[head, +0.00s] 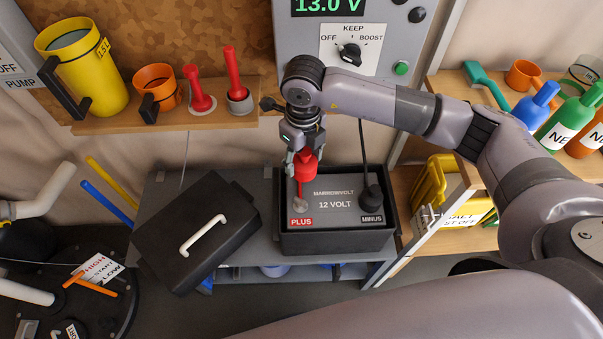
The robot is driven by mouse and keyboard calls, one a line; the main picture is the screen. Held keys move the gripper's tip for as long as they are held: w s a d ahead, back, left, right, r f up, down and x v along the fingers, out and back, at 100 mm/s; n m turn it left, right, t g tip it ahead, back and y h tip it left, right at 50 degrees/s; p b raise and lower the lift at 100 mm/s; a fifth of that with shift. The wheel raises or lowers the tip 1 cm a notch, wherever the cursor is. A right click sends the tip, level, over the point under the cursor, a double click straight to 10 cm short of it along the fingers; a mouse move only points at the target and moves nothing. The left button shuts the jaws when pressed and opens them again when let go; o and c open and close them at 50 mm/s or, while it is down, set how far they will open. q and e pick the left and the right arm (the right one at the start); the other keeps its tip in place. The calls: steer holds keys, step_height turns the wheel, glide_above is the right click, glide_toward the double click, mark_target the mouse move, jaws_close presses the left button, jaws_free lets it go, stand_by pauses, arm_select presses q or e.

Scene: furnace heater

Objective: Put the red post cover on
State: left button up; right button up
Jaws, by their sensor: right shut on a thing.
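The red post cover (306,170) is in my right gripper (302,153), which is shut on it above the battery (340,204). The cover hangs over the PLUS side, just above and slightly right of the bare grey plus post (300,205). They look apart, but I cannot tell the exact gap. A red PLUS label (301,222) is at the battery's front left. The MINUS post (372,194) carries a black cap with a black cable. My left gripper is not in view.
A black lid (195,240) with a white handle lies left of the battery on the grey bench (160,190). The charger panel (352,45) stands behind, its dial near KEEP. A wooden shelf (160,122) holds yellow and orange jugs and red-handled tools. Bottles stand on the right shelf.

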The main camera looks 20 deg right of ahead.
mark_target(301, 163)
steer(key=f+m, duration=0.1)
steer(key=m, duration=0.1)
steer(key=f+m, duration=0.1)
steer(key=m, duration=0.2)
steer(key=f+m, duration=0.1)
steer(key=m, duration=0.1)
steer(key=shift+s+a+f, duration=0.1)
steer(key=shift+s+a, duration=0.1)
steer(key=shift+s, duration=0.2)
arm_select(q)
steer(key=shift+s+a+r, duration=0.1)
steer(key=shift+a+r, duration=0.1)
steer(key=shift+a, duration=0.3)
arm_select(e)
steer(key=m, duration=0.2)
steer(key=f+m, duration=0.1)
steer(key=m, duration=0.1)
steer(key=f+m, duration=0.1)
steer(key=m, duration=0.1)
steer(key=shift+s, duration=0.35)
steer(key=shift+c, duration=0.2)
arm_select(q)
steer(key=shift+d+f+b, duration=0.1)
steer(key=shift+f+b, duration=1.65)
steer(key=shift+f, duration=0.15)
arm_select(e)
steer(key=shift+f, duration=2.55)
